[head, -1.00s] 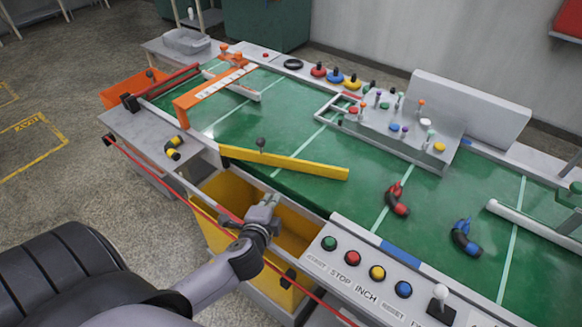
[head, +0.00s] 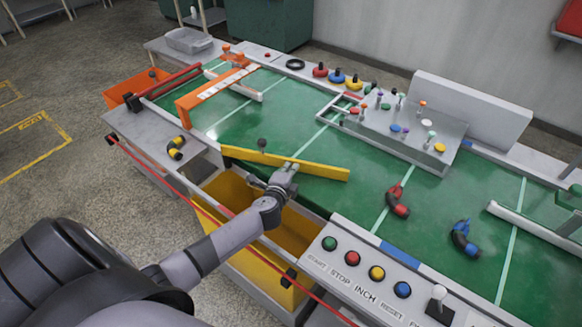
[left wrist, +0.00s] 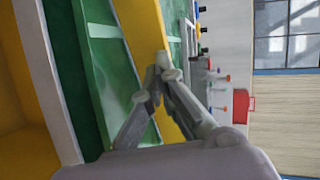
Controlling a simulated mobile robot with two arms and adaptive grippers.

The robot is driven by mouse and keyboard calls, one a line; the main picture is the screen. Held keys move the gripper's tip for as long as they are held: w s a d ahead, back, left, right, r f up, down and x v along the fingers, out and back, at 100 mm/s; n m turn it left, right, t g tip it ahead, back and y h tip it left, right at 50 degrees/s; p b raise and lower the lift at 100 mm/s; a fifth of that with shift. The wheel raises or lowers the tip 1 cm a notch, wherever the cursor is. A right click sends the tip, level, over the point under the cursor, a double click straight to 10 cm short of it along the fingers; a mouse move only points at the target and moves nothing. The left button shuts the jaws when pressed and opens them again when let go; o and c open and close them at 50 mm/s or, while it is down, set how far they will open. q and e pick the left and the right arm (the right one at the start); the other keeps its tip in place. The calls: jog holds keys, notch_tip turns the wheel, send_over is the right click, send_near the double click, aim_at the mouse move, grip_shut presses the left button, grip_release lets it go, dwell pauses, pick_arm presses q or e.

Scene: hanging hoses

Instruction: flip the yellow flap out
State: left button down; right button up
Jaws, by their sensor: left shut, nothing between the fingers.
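The yellow flap (head: 323,170) is a long flat bar lying slantwise over the green belt's near left part. A dark round knob (head: 262,143) stands just behind its left half. My left gripper (head: 290,166) is shut and empty, with its fingertips at the near side of the flap around its middle. In the left wrist view the closed fingertips (left wrist: 164,68) overlap the yellow flap (left wrist: 139,25). I cannot tell whether they touch it. My right gripper is in neither view.
A yellow bin (head: 232,190) sits below the belt edge, under my left forearm. A red cord (head: 170,174) runs along the front. A button panel (head: 362,273) is to the right. Red (head: 397,201) and blue (head: 465,239) hose pieces lie on the belt.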

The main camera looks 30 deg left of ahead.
pick_arm(q)
jog(key=shift+w+a, duration=0.1)
jog(key=shift+w, duration=0.25)
jog(key=w+n+y+b, duration=0.1)
jog(key=w+b, duration=0.1)
jog(key=w+a+n+g+y+b, duration=0.1)
jog(key=w+b, duration=0.1)
jog(key=w+n+y+b, duration=0.1)
jog(key=w, duration=0.1)
jog(key=shift+w+a+f+g+y+b, duration=0.3)
jog(key=shift+w+a+f+b, duration=0.05)
jog(key=shift+w+b, duration=0.05)
jog(key=shift+w+a+r, duration=0.1)
jog(key=shift+w+a, duration=0.1)
jog(key=shift+w, duration=0.1)
jog(key=shift+a+r+n+y+b, duration=0.1)
jog(key=shift+r+n+y+b, duration=0.05)
jog(key=shift+n+y+b, duration=0.15)
jog(key=shift+r, duration=0.2)
